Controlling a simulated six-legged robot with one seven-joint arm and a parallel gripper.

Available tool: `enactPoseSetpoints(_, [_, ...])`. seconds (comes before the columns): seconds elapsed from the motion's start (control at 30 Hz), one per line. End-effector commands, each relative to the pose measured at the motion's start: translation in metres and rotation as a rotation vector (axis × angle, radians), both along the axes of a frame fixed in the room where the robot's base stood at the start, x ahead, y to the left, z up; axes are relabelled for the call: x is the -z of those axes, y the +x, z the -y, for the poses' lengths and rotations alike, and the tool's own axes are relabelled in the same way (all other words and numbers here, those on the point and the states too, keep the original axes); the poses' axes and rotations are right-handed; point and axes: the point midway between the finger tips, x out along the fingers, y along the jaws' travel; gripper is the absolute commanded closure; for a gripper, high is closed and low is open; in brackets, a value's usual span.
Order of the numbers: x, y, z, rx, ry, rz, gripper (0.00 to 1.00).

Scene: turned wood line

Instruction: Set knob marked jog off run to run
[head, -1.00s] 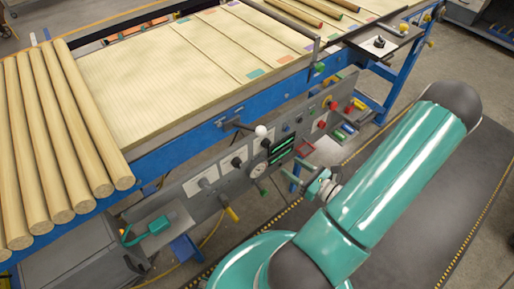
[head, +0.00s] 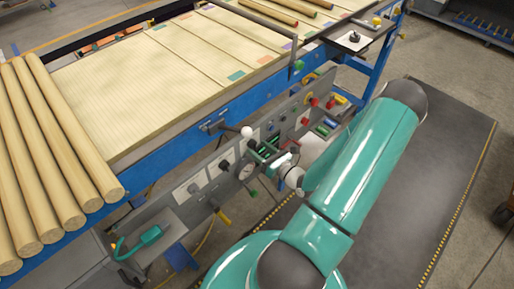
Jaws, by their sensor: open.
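The grey control panel (head: 170,198) runs along the front of the blue-framed line. A dark knob (head: 223,165) on a pale plate sits left of a round gauge. A second, greyer knob (head: 193,188) sits on another pale plate further left. The markings are too small to read, so I cannot tell which knob is marked jog off run. My gripper (head: 264,154) is open, with its green fingers pointing at the panel right of the gauge. It partly hides the dark green-lit display, and I cannot tell if it touches anything. Nothing shows between the fingers.
A white ball-ended lever (head: 246,132) sticks out above the gauge (head: 246,172). A yellow-handled lever (head: 223,217) hangs below the panel. Red buttons (head: 305,121) are to the right. Wooden rods (head: 70,130) lie on the line at left. Dark floor matting (head: 420,200) is clear at right.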

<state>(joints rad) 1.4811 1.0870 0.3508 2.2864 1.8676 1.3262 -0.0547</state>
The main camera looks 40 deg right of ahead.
Motion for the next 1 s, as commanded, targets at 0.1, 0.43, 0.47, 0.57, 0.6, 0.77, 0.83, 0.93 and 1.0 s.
enactPoseSetpoints(0.1, [0.000,0.013,-0.002,-0.002,0.001,-0.001,0.46])
enactPoseSetpoints(0.43, [0.000,0.018,-0.002,0.000,0.000,-0.001,0.46])
enactPoseSetpoints(0.47, [0.000,0.018,-0.002,0.000,0.000,-0.001,0.50])
enactPoseSetpoints(0.57, [0.000,0.017,-0.002,0.000,0.000,-0.001,0.70])
enactPoseSetpoints(0.6, [0.000,0.017,-0.002,0.000,0.000,-0.001,0.78])
enactPoseSetpoints(0.77, [0.000,0.017,-0.002,0.000,0.000,-0.001,0.91])
enactPoseSetpoints(0.83, [0.000,0.017,-0.002,0.000,0.003,-0.001,0.91])
enactPoseSetpoints(0.93, [0.000,0.017,-0.002,0.000,0.016,-0.001,0.91])
enactPoseSetpoints(1.0, [0.000,0.017,-0.002,0.000,0.033,-0.002,0.91])
